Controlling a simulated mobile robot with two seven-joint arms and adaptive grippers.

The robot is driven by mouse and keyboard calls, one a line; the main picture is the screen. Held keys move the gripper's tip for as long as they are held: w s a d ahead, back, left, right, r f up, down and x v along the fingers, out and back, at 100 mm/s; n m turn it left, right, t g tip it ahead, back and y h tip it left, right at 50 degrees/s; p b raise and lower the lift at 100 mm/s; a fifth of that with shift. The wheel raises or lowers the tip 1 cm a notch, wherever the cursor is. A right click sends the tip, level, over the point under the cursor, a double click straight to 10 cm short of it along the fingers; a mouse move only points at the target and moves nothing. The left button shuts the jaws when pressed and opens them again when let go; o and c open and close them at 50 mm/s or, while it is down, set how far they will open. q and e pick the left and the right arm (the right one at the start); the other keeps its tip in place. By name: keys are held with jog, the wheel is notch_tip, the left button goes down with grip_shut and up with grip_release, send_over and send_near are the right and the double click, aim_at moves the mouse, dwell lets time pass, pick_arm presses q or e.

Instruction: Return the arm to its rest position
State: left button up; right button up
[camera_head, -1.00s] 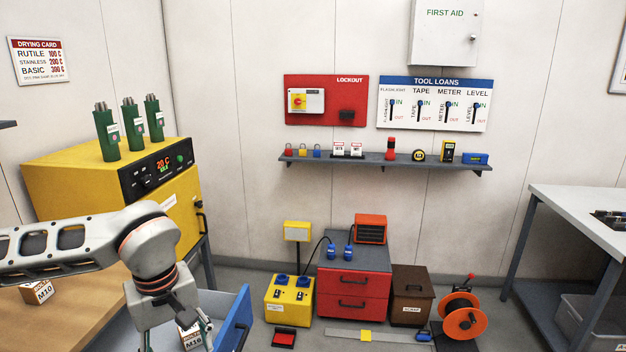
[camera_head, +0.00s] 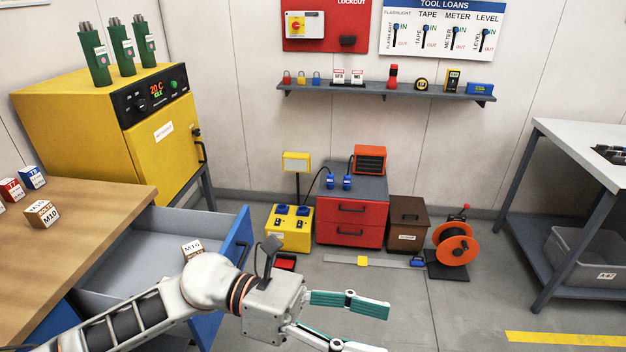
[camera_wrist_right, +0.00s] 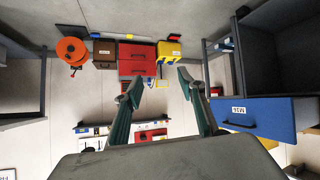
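A small box that seems to read M16 (camera_head: 192,247) sits inside the drawer, clear of the gripper. My right gripper (camera_wrist_right: 158,84) shows in the right wrist view, which is upside down. Its fingers are spread and empty.
A wooden bench top (camera_head: 90,225) at left carries an M10 box (camera_head: 41,213) and other small boxes. A yellow oven (camera_head: 75,125) stands behind. A red cabinet (camera_head: 352,212) and cable reel (camera_head: 455,250) stand by the wall.

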pick_arm(q)
jog(key=w+a+f+n+t+h+b, duration=0.1)
jog(key=w+a+n+t+h, duration=0.1)
jog(key=w+n+t, duration=0.45)
jog(key=w+a+n+t+h+b, duration=0.1)
jog(key=w+n+t+h, duration=0.15)
jog(key=n+t, duration=0.7)
jog(key=w+a+f+n+t+y, duration=0.55)
jog(key=a+f+n+y, duration=0.5)
jog(key=n, duration=0.75)
jog(key=s+a+f+n+g+y, duration=0.2)
jog(key=s+a+f+n+y, duration=0.1)
jog(key=f, duration=0.7)
jog(key=s+a+f+n+g+y+b, duration=0.1)
jog(key=s+a+f+n+g+y, duration=0.1)
jog(key=s+a+f+n, duration=0.4)
jog(key=s+a+f+n+g+y+b, duration=0.1)
jog(key=s+a+f+n, duration=0.4)
jog(key=f, duration=1)
jog(key=n+g+y, duration=0.1)
jog(key=y, duration=0.1)
jog(key=shift+s+f+y, duration=0.15)
jog(key=shift+f+y, duration=0.1)
jog(key=shift+y, duration=0.05)
jog(key=shift+a, duration=0.1)
